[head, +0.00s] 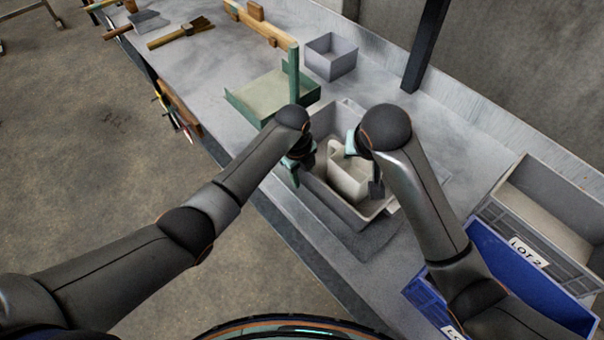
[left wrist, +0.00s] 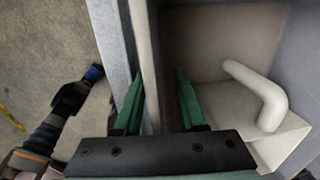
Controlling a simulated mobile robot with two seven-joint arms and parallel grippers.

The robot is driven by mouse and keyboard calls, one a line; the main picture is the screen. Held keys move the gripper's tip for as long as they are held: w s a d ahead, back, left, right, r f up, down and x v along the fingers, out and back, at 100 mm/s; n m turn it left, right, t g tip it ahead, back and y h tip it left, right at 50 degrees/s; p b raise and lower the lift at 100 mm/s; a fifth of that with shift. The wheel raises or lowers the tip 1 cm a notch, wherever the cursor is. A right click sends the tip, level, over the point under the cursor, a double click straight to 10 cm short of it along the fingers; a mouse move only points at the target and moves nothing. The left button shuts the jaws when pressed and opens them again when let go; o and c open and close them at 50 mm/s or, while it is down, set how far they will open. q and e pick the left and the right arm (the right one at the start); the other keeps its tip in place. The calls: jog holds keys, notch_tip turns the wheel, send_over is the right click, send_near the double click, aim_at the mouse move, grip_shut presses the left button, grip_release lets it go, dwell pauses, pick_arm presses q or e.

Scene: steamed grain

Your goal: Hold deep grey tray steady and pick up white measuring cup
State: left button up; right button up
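The grey tray (head: 388,208) sits on the bench as a deep, open box. The white measuring cup (head: 346,181) stands inside it, and its handle (left wrist: 262,92) shows in the left wrist view. My left gripper (head: 293,174) is at the tray's left wall. In the left wrist view its green fingers (left wrist: 158,100) are apart, one on each side of the pale tray wall (left wrist: 147,62), with a gap on the inner side. My right gripper (head: 362,167) is over the tray at the cup's right side; its fingertips are partly hidden, so its opening and contact are unclear.
A green open-sided tray (head: 268,96) and a small grey bin (head: 331,57) stand behind the tray. A blue crate (head: 520,275) and a grey crate labelled LOT 2 (head: 527,252) are at the right. A brush (head: 181,33) lies at the far left.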

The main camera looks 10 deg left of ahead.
pick_arm(q)
grip_shut()
dwell(0.3)
dwell(1.6)
